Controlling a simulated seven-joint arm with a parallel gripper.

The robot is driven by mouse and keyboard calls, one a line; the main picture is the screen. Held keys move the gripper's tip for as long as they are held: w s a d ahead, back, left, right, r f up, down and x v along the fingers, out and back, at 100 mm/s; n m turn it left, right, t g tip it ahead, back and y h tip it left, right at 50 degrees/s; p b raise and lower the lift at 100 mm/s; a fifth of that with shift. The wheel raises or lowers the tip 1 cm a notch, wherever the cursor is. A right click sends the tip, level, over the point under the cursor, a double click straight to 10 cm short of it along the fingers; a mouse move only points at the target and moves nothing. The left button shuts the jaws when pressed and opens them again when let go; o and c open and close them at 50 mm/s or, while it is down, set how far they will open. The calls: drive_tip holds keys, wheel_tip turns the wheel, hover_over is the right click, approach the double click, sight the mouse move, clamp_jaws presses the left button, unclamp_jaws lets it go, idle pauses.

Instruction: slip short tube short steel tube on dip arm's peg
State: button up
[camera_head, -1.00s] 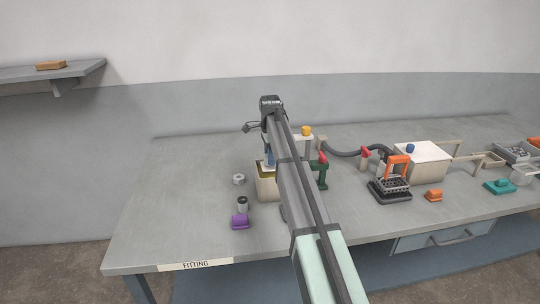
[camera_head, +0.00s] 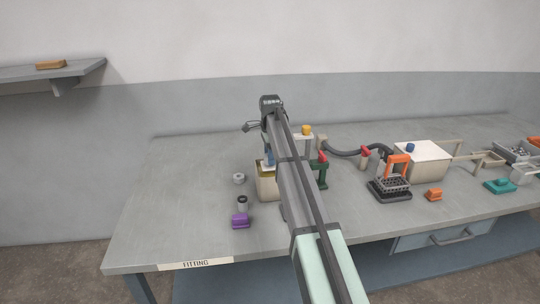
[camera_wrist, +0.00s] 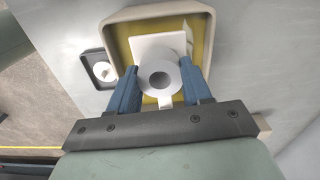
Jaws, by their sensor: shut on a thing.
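My gripper (camera_wrist: 160,85) has blue fingers shut on the short steel tube (camera_wrist: 146,83), a grey ring seen end-on in the wrist view. The tube is over a white plate (camera_wrist: 150,44), possibly part of the dip arm, inside a beige-walled tank (camera_wrist: 112,30) with a yellow interior. The peg cannot be made out; the tube and fingers cover that area. In the head view, a blue finger of my gripper (camera_head: 270,158) shows at the tank (camera_head: 267,188), and my arm hides the rest. I cannot tell whether the tube is around a peg.
A grey ring (camera_head: 238,179), a dark-topped cylinder (camera_head: 242,203) and a purple block (camera_head: 240,221) stand left of the tank. A green-and-red fixture (camera_head: 320,175) stands close on the right. An orange-handled rack (camera_head: 392,186) is farther right. The table's left part is clear.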

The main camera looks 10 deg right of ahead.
drive_tip(key=shift+f, duration=0.55)
drive_tip(key=o, duration=0.8)
drive_tip(key=shift+c, duration=0.2)
wheel_tip(320, 180, up, 11)
idle(1.0)
